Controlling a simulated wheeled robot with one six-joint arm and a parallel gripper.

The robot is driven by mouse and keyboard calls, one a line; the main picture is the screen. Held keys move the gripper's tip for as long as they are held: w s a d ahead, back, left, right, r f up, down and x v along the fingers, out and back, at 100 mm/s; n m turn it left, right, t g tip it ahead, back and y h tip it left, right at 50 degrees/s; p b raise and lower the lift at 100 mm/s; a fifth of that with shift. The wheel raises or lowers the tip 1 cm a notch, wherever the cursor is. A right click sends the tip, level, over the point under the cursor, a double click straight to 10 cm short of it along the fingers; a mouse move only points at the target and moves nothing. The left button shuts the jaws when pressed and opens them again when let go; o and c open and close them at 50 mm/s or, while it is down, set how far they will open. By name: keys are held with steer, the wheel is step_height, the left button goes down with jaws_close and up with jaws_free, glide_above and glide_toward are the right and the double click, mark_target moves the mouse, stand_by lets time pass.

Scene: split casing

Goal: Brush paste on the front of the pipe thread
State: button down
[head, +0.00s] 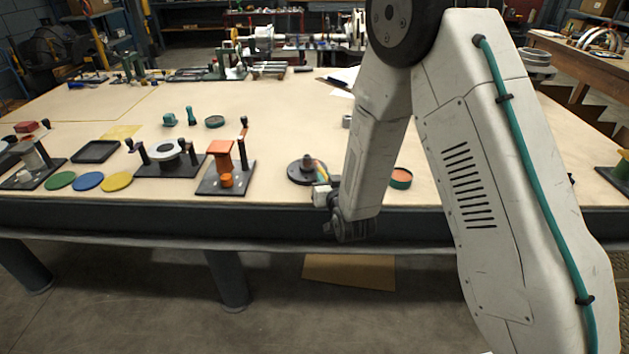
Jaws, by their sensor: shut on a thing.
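A green pot with orange-pink contents (401,177), seemingly the paste, stands to the right behind my arm.
Left of the base stands an orange fixture on a black plate (219,165), with a dark-handled post. Farther left are a grey ring fixture (170,155), coloured discs (88,181) and a black tray (96,151). My arm hides much of the table's right side.

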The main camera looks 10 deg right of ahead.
steer(key=shift+w+a+r, duration=0.1)
steer(key=shift+w+a, duration=0.1)
steer(key=shift+a, duration=1)
steer(key=shift+w+a+r, duration=0.1)
steer(key=shift+w+a, duration=0.05)
steer(key=shift+a, duration=1)
steer(key=shift+s+a+f, duration=0.1)
steer(key=shift+s+a, duration=0.05)
steer(key=shift+s, duration=0.45)
steer(key=shift+s+a+f, duration=0.1)
steer(key=shift+s+a, duration=0.05)
steer(key=shift+s, duration=0.45)
steer(key=s, duration=0.3)
steer(key=shift+s+a, duration=0.1)
steer(key=shift+s, duration=0.2)
steer(key=s, duration=0.3)
steer(key=shift+a, duration=0.25)
